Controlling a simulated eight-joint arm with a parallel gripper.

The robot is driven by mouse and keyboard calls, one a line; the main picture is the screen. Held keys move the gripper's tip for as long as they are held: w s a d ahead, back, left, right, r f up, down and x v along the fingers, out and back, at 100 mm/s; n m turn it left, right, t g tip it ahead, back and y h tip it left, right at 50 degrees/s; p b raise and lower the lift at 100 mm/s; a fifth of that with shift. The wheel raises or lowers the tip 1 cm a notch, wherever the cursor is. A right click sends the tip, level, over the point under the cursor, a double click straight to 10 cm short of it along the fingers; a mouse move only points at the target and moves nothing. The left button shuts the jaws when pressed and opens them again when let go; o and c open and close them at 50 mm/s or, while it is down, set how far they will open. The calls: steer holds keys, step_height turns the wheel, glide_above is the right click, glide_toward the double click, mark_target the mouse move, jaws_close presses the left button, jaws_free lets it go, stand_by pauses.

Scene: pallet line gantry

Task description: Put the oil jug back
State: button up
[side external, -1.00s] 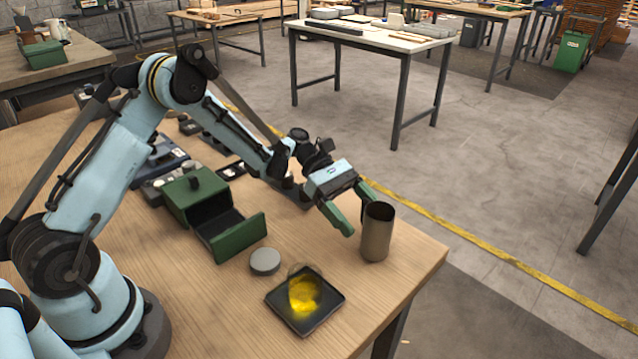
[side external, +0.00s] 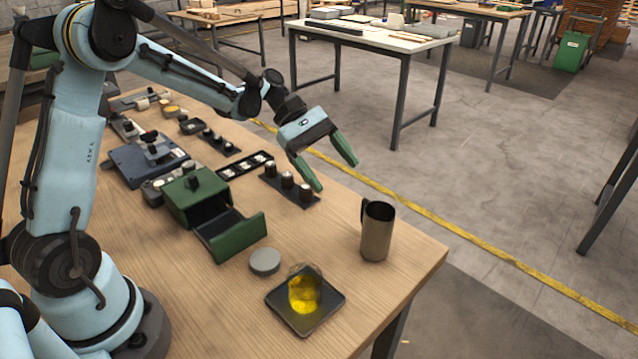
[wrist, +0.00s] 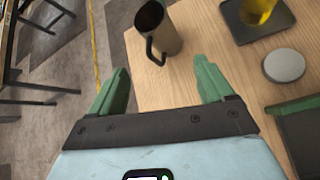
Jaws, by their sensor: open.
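The oil jug is a brownish metal jug (side external: 376,235) with a dark handle. It stands upright on the wooden table near its right edge, apart from my gripper. In the wrist view the jug (wrist: 165,32) is ahead of my fingers, its handle towards me. My gripper (side external: 334,174) has green fingers, is open and empty, and hangs in the air up and to the left of the jug. In the wrist view nothing is held between the fingers (wrist: 160,72). A clear glass with yellow oil (side external: 304,294) sits on a black square tray (side external: 321,321).
A grey round disc (side external: 265,261) lies left of the tray. A green box with an open drawer (side external: 232,237) stands further left. A black rack with several knobs (side external: 290,188) is behind it. Bare tabletop lies between rack and jug.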

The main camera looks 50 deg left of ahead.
steer(key=s+a+r+m+t+y, duration=0.1)
steer(key=s+m+t+y, duration=0.2)
steer(key=s+m+y, duration=0.2)
steer(key=s+a+r+m+t+y, duration=0.1)
steer(key=s+m+t+y, duration=0.2)
steer(key=s+m, duration=0.6)
steer(key=shift+a+r+m+y, duration=0.35)
steer(key=shift+m+y, duration=0.15)
steer(key=shift+y, duration=0.7)
